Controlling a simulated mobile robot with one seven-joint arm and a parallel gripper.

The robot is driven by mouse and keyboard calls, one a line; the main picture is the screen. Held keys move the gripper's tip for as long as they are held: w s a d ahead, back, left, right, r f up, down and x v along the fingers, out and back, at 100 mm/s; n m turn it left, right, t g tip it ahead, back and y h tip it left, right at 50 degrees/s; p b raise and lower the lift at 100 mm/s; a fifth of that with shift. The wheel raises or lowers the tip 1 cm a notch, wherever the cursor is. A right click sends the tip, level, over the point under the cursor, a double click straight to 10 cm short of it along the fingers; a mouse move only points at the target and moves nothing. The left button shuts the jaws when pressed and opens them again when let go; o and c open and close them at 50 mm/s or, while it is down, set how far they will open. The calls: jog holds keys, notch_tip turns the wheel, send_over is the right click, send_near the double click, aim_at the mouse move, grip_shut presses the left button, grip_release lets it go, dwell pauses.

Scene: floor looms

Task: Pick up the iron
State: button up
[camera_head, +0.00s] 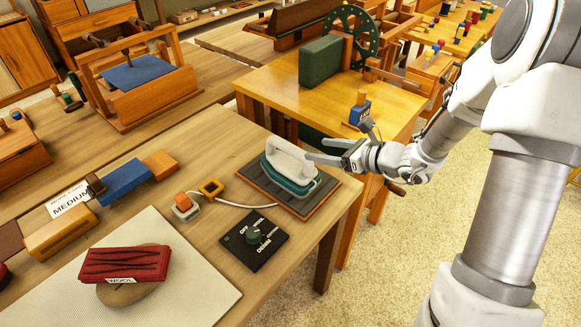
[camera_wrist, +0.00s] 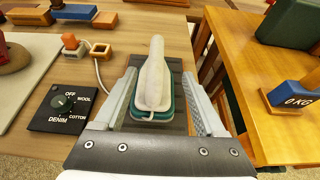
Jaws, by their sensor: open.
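The iron (camera_head: 290,165) has a white handle and a teal body. It rests on a dark ribbed stand (camera_head: 270,192) near the right edge of the wooden table. A pale cord runs left from it. In the wrist view the iron (camera_wrist: 153,85) lies between my two fingers, with its handle pointing away from me. My gripper (camera_head: 325,150) is open at the right side of the iron, one finger seen close to the handle. In the wrist view my gripper (camera_wrist: 158,108) shows a gap on both sides of the iron.
A black dial plate (camera_head: 254,239) sits in front of the stand. A plug block (camera_head: 186,205) and an orange ring (camera_head: 210,187) lie to the left. A red folded cloth (camera_head: 124,264) is on a pale mat (camera_head: 190,285). A blue weight (camera_head: 360,111) stands on the neighbouring table.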

aim_at(293, 146)
jog(key=x, duration=0.8)
jog(key=b+x, duration=0.1)
jog(key=x, duration=0.2)
jog(key=shift+s+a+f, duration=0.2)
jog(key=shift+s, duration=0.05)
grip_shut()
dwell(0.9)
jog(key=shift+r, duration=0.15)
